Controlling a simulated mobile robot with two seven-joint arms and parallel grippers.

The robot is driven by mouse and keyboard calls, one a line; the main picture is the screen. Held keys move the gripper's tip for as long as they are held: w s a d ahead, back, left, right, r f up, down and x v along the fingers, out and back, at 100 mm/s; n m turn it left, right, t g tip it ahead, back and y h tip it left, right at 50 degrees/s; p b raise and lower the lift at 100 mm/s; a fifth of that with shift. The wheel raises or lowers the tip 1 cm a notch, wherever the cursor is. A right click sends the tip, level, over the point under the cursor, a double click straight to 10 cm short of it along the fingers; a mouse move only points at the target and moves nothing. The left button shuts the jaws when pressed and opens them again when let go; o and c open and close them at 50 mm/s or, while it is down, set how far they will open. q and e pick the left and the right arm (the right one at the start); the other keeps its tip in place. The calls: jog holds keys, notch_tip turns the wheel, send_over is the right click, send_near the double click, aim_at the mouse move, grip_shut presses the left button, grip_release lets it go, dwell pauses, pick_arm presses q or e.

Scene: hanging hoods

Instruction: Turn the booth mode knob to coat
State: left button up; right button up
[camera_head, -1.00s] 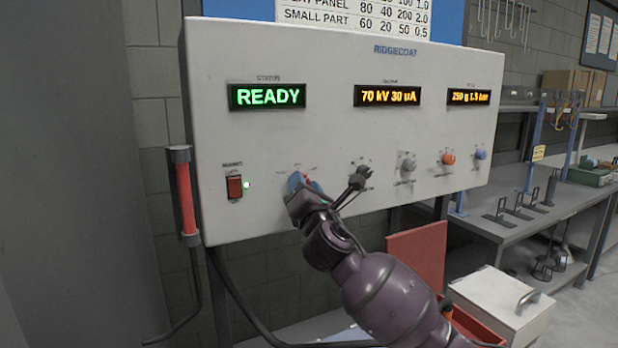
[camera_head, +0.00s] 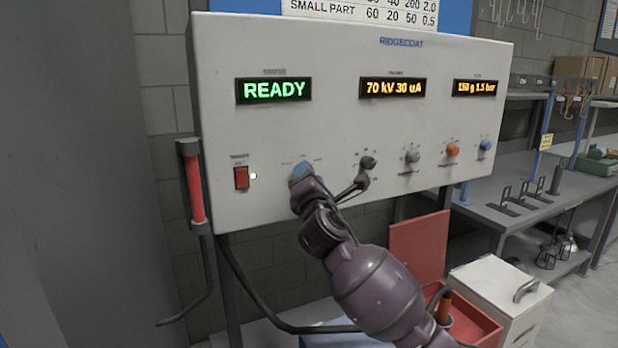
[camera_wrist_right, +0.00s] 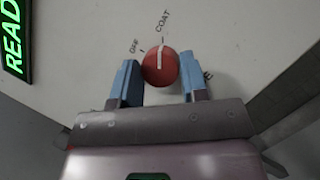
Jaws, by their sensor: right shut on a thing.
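The red booth mode knob (camera_wrist_right: 160,67) is on the white control panel (camera_head: 225,60). In the right wrist view its white pointer line points up toward the COAT label (camera_wrist_right: 163,20). An OFF label (camera_wrist_right: 134,46) is up and left of it, and a label on the right is mostly hidden by a finger. My right gripper (camera_wrist_right: 160,76) has its blue fingers on either side of the knob, shut on it. In the head view my right gripper (camera_head: 302,175) is at the panel and hides the knob. My left gripper is not in view.
A black selector knob (camera_head: 368,163) is close to the right of my gripper. A red rocker switch (camera_head: 241,178) is to the left. The green display (camera_head: 274,90) reads READY.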

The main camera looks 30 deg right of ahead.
jog(key=o, duration=0.9)
jog(key=v, duration=1.1)
